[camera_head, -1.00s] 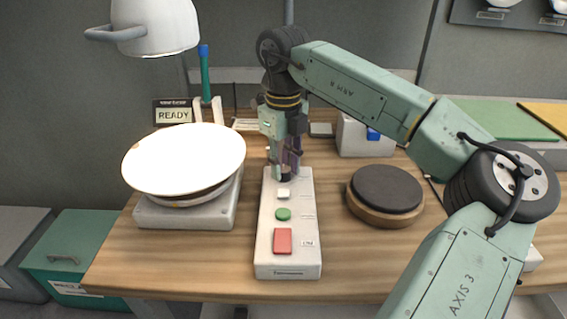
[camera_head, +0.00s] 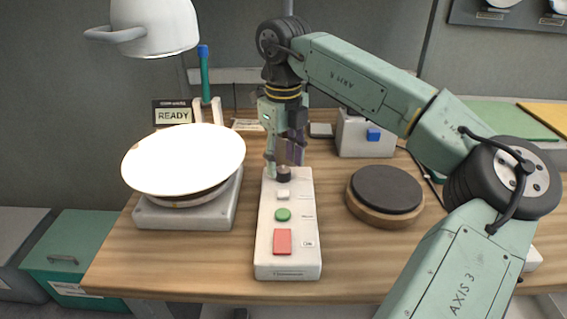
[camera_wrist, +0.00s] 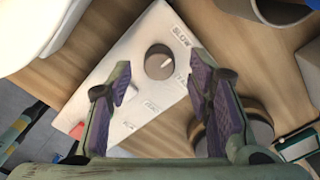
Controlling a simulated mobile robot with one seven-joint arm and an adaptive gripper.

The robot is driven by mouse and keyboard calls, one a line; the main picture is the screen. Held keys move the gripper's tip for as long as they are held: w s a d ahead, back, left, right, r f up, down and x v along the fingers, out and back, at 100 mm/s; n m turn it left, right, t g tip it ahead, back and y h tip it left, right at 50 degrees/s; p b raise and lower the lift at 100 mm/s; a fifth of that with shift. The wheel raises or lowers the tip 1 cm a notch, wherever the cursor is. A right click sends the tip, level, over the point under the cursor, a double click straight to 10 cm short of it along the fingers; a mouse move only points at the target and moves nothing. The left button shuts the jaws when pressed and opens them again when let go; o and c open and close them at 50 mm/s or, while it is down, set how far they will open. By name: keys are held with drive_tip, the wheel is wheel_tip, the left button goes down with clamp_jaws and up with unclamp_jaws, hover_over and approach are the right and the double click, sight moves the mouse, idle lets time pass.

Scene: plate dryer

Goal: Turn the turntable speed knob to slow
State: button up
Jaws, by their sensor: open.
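The dark speed knob (camera_head: 284,174) stands at the far end of the white control panel (camera_head: 288,258). In the wrist view the round grey knob (camera_wrist: 159,62) shows a pale pointer mark towards its right side. A SLOW label (camera_wrist: 181,36) is printed up and right of it, and a second, partly hidden label lies below right. My gripper (camera_head: 284,163) is open above the knob. In the wrist view its purple-padded fingers (camera_wrist: 160,80) are spread wide on either side of the knob, with clear gaps and no visible contact.
A green button (camera_head: 283,214) and a red button (camera_head: 282,241) lie nearer on the panel. A large white plate (camera_head: 184,158) rests on a turntable base (camera_head: 185,212) to the left. A dark round pad (camera_head: 387,188) is to the right. A READY display (camera_head: 173,115) stands behind.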

sight(283, 169)
wheel_tip(283, 169, up, 11)
drive_tip(key=shift+f, duration=0.2)
idle(0.3)
